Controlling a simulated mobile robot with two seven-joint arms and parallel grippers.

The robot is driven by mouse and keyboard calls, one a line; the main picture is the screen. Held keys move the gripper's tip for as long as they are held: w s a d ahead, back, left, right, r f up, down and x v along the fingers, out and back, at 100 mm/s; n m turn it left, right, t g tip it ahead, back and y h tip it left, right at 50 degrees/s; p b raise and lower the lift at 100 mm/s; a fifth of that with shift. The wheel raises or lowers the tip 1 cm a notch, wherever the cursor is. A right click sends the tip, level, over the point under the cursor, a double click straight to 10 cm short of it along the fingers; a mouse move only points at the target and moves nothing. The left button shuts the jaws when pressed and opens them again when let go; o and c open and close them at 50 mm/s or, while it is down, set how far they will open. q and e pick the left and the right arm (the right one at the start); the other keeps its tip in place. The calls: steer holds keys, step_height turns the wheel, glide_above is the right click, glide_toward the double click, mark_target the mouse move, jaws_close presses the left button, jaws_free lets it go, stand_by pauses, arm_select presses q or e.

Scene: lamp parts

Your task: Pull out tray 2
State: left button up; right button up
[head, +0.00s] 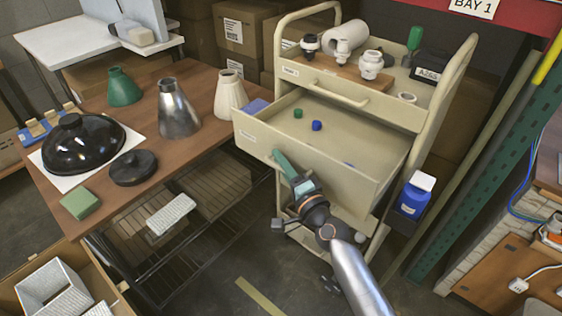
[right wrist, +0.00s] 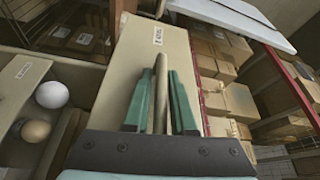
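Tray 2 (head: 341,186) is taken to be the cream drawer standing out from the cart, below the upper drawer. Its label is too small to read. In the right wrist view its front panel (right wrist: 126,75) fills the middle. My right gripper (head: 280,158) is at the outside of that front. In the right wrist view its green fingers (right wrist: 161,100) lie on both sides of the bar handle (right wrist: 185,38) and appear closed on it. The head view hides the handle behind the gripper. My left gripper is not in view.
A green cap (head: 298,113) and a blue cap (head: 317,125) lie in the tray. The upper drawer (head: 325,96) is shut. The wooden table (head: 198,137) with lamp shades stands close on the left.

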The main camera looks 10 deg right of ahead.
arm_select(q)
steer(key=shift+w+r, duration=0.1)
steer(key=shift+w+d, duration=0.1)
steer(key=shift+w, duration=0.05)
arm_select(e)
steer(key=v, duration=1.2)
steer(key=shift+s, duration=0.25)
arm_select(q)
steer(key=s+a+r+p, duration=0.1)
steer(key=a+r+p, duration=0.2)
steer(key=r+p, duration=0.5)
steer(key=p, duration=0.3)
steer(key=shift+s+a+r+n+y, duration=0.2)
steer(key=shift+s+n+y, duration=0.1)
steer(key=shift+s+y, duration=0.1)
arm_select(e)
steer(key=s+f+n+g+h, duration=0.1)
steer(key=s+f+n+g, duration=0.3)
steer(key=s+f+n, duration=0.2)
steer(key=s+d+f+n+g+h, duration=0.1)
steer(key=s+f+n+g, duration=0.3)
steer(key=s+n, duration=0.5)
step_height(320, 180, down, 2)
steer(key=shift+s+d+f+g+h, duration=0.15)
steer(key=shift+s+d+g+h, duration=0.2)
steer(key=shift+s, duration=0.8)
